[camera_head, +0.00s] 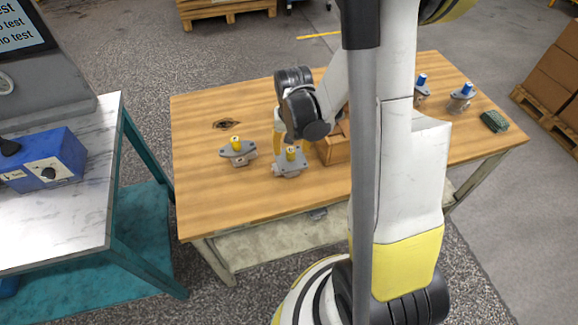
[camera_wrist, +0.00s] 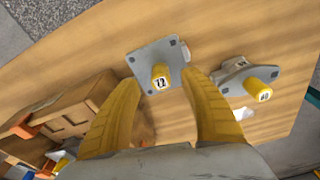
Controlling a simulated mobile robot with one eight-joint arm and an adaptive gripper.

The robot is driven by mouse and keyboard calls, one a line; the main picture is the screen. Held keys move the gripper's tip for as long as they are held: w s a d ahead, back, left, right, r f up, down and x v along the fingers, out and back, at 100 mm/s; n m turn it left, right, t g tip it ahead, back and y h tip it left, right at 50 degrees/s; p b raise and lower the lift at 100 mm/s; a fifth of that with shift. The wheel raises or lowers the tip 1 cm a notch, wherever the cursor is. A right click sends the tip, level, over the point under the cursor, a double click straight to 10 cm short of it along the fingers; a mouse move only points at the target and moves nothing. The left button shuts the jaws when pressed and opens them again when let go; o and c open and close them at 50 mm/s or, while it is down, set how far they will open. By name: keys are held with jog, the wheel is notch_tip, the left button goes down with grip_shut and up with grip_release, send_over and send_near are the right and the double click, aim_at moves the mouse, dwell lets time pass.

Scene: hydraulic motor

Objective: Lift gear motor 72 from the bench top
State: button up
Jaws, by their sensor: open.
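Gear motor 72 is a grey metal body with a flat flange and a yellow cap marked 72 (camera_wrist: 160,77). It stands upright on the wooden bench top (camera_head: 215,195), and in the head view it is the right one of two yellow-capped motors (camera_head: 291,168). My gripper (camera_wrist: 160,84) is open above it, with its two yellow fingers to either side of the motor in the wrist view. Nothing is held. In the head view my gripper (camera_head: 279,135) is partly hidden behind my wrist, and its gap to the motor is hard to judge.
Another yellow-capped motor (camera_head: 238,152) stands close by on the left; it also shows in the wrist view (camera_wrist: 247,82). A wooden box (camera_head: 335,150) stands just right of motor 72. Blue-capped motors (camera_head: 461,98) and a dark green item (camera_head: 494,121) are farther right.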

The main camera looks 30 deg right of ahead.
jog(key=shift+w+d+f, duration=0.1)
jog(key=shift+w+f, duration=0.1)
jog(key=shift+f, duration=0.9)
jog(key=shift+r, duration=0.1)
grip_shut()
